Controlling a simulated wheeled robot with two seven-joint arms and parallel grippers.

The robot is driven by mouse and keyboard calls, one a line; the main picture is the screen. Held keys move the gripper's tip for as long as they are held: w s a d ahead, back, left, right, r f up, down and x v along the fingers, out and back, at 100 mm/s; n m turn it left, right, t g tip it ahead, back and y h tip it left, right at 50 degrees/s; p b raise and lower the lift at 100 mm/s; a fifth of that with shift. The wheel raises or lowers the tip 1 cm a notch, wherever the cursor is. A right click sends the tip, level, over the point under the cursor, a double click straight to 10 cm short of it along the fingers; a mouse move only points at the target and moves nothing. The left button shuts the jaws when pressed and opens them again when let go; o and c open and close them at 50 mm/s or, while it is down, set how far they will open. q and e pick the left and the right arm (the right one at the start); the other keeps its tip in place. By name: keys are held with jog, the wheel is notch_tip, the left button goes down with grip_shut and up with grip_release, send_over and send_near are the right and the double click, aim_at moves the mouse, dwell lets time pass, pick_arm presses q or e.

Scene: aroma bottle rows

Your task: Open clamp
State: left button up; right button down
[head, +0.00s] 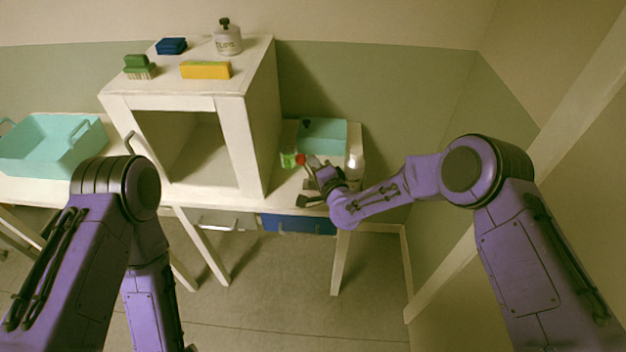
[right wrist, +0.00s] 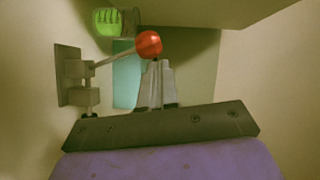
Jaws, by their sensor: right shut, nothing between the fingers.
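The clamp (right wrist: 80,82) is a grey metal fixture on a square plate, at the left of the right wrist view. Its thin lever runs to the right and slightly up, ending in a red ball knob (right wrist: 149,43). The knob also shows small in the head view (head: 301,160), near the teal bin. My right gripper (right wrist: 156,66) is shut with nothing between its fingers. Its fingertips are just below the knob in the right wrist view; I cannot tell whether they touch it. It is small in the head view (head: 311,172). My left gripper is out of view.
A green object (head: 288,159) is beside the knob. A teal bin (head: 323,137) and a white bottle (head: 355,167) are close to my right forearm. A white open shelf (head: 229,150) stands left of my right gripper. A blue drawer (head: 297,224) is below.

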aim_at(297, 161)
jog(key=a, duration=0.1)
jog(key=a+n+b, duration=0.1)
jog(key=f+b, duration=0.1)
jog(key=shift+w+a+n+g+h, duration=0.3)
jog(key=shift+w+a+g, duration=0.05)
jog(key=shift+a+g, duration=0.05)
jog(key=shift+w+a+b, duration=0.1)
jog(key=shift+a+b, duration=0.25)
jog(key=shift+b, duration=0.05)
jog(key=shift+a, duration=0.2)
jog(key=shift+s, duration=0.2)
